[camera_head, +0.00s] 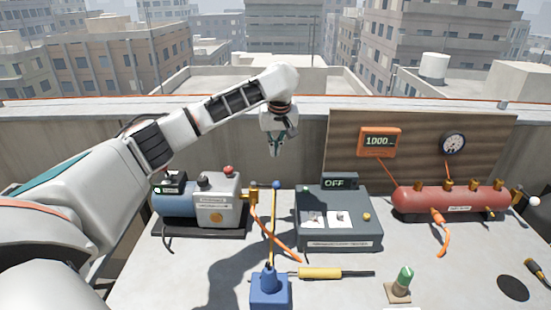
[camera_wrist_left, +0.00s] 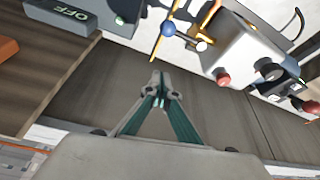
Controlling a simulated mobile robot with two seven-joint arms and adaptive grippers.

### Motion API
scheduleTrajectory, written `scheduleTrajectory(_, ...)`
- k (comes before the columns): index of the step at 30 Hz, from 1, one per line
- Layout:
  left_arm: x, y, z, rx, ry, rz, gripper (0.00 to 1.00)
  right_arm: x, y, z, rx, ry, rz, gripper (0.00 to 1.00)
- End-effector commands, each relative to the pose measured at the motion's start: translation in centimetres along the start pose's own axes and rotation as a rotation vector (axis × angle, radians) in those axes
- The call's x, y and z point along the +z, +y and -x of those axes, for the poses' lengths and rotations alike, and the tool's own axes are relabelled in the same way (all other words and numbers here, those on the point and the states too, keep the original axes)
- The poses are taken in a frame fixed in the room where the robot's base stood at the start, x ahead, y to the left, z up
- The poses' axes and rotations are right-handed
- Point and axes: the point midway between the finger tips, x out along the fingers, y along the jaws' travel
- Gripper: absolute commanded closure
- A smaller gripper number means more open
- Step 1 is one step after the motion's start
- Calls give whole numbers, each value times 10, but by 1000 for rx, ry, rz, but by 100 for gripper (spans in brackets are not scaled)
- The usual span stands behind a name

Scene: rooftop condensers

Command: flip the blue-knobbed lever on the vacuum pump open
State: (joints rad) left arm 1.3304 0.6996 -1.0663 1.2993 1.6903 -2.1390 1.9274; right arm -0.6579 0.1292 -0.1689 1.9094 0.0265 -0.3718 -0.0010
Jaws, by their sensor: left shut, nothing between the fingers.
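The vacuum pump (camera_head: 218,203), with a blue motor and a light grey body, stands on a dark base at the left of the worktop. A brass valve (camera_head: 253,196) sits on its right side. The lever's blue knob (camera_head: 277,185) shows just right of the valve; it also shows in the left wrist view (camera_wrist_left: 168,28). The lever's exact angle is hard to tell. My left gripper (camera_head: 276,152) is shut and empty, above the knob and apart from it. Its closed fingertips (camera_wrist_left: 158,82) show in the left wrist view. My right gripper is not in view.
A grey tester box (camera_head: 358,232) with an OFF display (camera_head: 340,183) stands right of the valve. A blue block (camera_head: 270,290) and a yellow-handled tool (camera_head: 320,273) lie in front. A red tank (camera_head: 452,201) and a green-topped item (camera_head: 404,278) are at right. A wall runs behind.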

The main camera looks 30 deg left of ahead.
Motion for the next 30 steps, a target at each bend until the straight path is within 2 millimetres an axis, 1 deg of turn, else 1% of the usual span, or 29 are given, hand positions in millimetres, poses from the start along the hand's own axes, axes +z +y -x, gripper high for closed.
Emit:
scheduleTrajectory(1,1,0,-9,-2,-3,1,100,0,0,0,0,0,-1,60)
scheduleTrajectory(6,2,-1,-41,-3,-2,-1,100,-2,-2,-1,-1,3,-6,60)
scheduleTrajectory(15,1,0,-90,-2,-1,0,100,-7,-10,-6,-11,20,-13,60)
scheduleTrajectory(18,12,0,-84,1,2,-4,100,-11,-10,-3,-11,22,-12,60)
scheduleTrajectory(24,31,0,-81,-1,1,-4,100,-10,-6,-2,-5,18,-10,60)
scheduleTrajectory(30,39,0,-80,0,1,-2,100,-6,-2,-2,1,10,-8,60)
